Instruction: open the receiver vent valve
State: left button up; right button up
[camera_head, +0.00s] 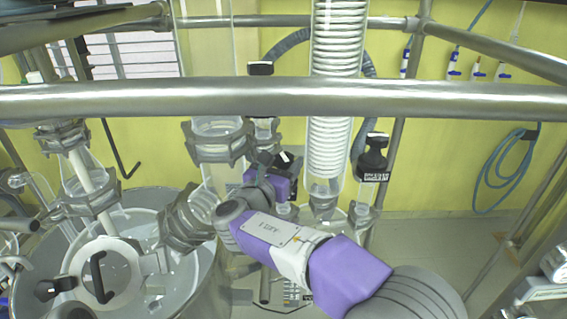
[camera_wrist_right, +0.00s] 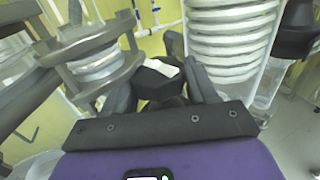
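My right gripper (camera_head: 277,165) is at the middle of the head view, among the glass fittings left of the coiled condenser. In the right wrist view, its two dark fingers (camera_wrist_right: 162,80) stand apart on either side of a black valve knob (camera_wrist_right: 158,72) with a white mark on top. The knob's top also shows in the head view (camera_head: 285,157), partly hidden by the gripper. Whether the fingers touch the knob is not clear. No label marks which knob is the receiver vent valve. My left gripper is not in view.
A steel rail (camera_head: 280,99) crosses in front of the glassware. The coiled condenser (camera_head: 337,130) stands right of the gripper, with another black-capped valve (camera_head: 374,158) beyond it. A clamped glass joint (camera_head: 217,142) is close on the left, above the round vessel (camera_head: 205,285).

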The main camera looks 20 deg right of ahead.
jog(key=shift+c, duration=1)
jog(key=shift+d+f+n+t+y+b, duration=0.1)
jog(key=shift+f+n+t+y+b, duration=0.05)
jog(key=shift+n+t+y+b, duration=0.9)
jog(key=n+t+y+b, duration=0.1)
jog(key=n+y+b, duration=0.1)
jog(key=y, duration=0.1)
jog(key=n+y+b, duration=0.1)
jog(key=y, duration=0.2)
jog(key=shift+n+t+b, duration=0.35)
jog(key=shift+b, duration=0.05)
jog(key=n+y+b, duration=0.2)
jog(key=y, duration=0.2)
jog(key=shift+n, duration=0.3)
jog(key=shift+n+y+b, duration=0.5)
jog(key=shift+y+b, duration=0.15)
jog(key=shift+y, duration=0.3)
